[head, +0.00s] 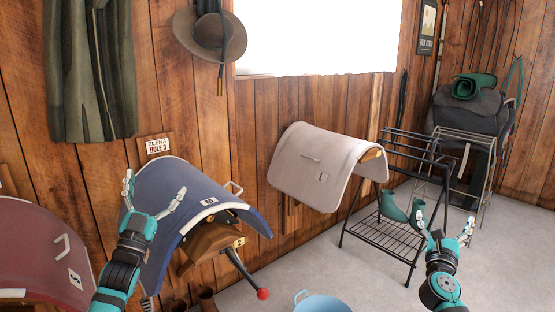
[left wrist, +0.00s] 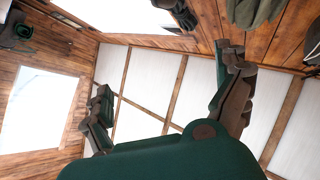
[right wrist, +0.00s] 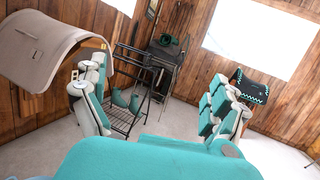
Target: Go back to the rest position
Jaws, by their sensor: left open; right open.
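My left gripper (head: 154,196) is open and empty, raised in front of the blue saddle pad (head: 232,213) on the wall rack. In the left wrist view its spread fingers (left wrist: 168,112) point up toward the ceiling, with nothing between them. My right gripper (head: 446,232) is open and empty, raised in front of the black metal rack (head: 384,240) at the right.
A beige saddle pad (head: 318,170) hangs on the wall, and a maroon one (head: 35,245) is at the lower left. A red-tipped lever (head: 262,294) sticks out below the blue pad. A blue bucket (head: 322,303) stands on the floor. Grey floor is clear at the right.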

